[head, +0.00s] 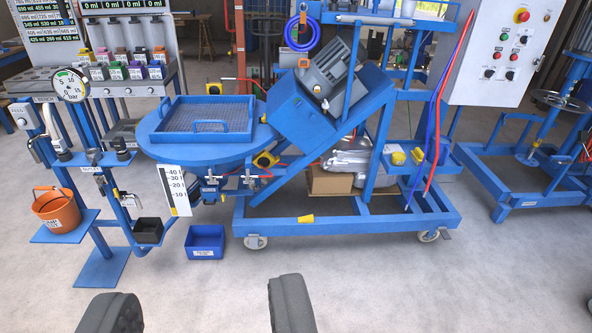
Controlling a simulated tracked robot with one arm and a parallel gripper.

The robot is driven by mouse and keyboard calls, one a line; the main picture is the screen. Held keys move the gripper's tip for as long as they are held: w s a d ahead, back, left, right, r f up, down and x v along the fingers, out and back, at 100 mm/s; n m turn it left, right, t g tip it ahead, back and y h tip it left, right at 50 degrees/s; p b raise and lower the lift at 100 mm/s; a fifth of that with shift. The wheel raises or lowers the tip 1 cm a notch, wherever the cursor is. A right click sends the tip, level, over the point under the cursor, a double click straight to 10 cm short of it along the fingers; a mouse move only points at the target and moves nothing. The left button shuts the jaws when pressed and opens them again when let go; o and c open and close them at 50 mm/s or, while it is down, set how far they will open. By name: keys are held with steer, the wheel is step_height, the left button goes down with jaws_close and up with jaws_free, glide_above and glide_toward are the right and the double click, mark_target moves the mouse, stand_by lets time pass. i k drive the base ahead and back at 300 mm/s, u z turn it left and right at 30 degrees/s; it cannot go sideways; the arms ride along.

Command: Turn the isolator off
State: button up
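A white control cabinet (497,52) stands at the upper right on a blue frame. A round red control (521,15) on a yellow backing sits near the top of its front. I cannot tell whether this is the isolator or a stop button, nor read its position. Small green, red and black controls sit below it, and a small part shows on the cabinet's right side. My gripper (202,312) is at the bottom of the view, its two dark fingers wide apart with bare floor between them. It is empty and far from the cabinet.
The wheeled blue mixer frame (350,222) with its tilted grey motor (325,72) fills the middle. A blue bin (205,242) lies on the floor, and an orange bucket (56,210) stands on a shelf at left. Red and blue hoses hang beside the cabinet. The front floor is clear.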

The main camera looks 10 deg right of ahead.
mark_target(488, 73)
steer(key=u, duration=0.05)
steer(key=i, duration=2.35)
steer(key=z, duration=3.8)
steer(key=i, duration=0.35)
steer(key=u, duration=2.05)
